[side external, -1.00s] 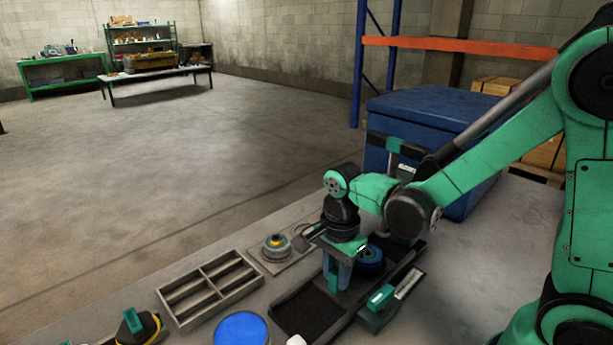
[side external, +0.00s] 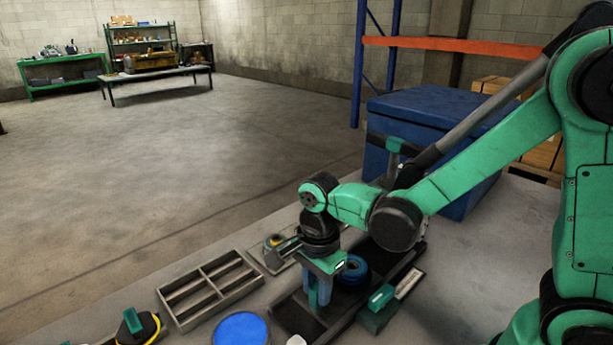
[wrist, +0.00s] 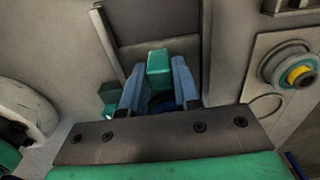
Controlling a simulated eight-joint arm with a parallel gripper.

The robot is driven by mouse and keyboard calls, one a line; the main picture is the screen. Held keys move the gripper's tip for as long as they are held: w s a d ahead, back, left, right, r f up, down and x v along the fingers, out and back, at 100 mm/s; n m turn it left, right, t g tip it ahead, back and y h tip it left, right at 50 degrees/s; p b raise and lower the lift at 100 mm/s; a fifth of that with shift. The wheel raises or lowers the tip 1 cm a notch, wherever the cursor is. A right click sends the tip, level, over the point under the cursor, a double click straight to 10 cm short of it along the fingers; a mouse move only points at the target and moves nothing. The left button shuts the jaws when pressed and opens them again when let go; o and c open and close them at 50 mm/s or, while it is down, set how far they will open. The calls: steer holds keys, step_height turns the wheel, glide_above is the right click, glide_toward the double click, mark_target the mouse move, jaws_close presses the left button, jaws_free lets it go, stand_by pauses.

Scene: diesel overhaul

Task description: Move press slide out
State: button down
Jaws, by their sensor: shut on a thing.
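The press slide is a dark carriage that carries a blue ring (side external: 354,270) and sits in a long dark track (side external: 292,318). My gripper (side external: 319,297) points down over the track, in front of the blue ring. In the wrist view the two blue fingers of my gripper (wrist: 159,88) are shut on a green handle (wrist: 160,64). Part of a dark blue piece shows below the handle between the fingers. The fingers hide most of the handle in the side view, and my wrist hides part of the track.
A grey divided tray (side external: 210,289), a blue round dish (side external: 241,330) and a round part with a yellow centre (side external: 274,241) lie left of the track. A green block (side external: 381,297) is close on its right. A large blue box (side external: 440,125) stands behind.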

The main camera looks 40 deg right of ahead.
steer(key=shift+a, duration=1.9)
steer(key=c, duration=0.7)
jaws_free()
steer(key=shift+d, duration=0.1)
steer(key=shift+r, duration=2.75)
step_height(320, 180, up, 4)
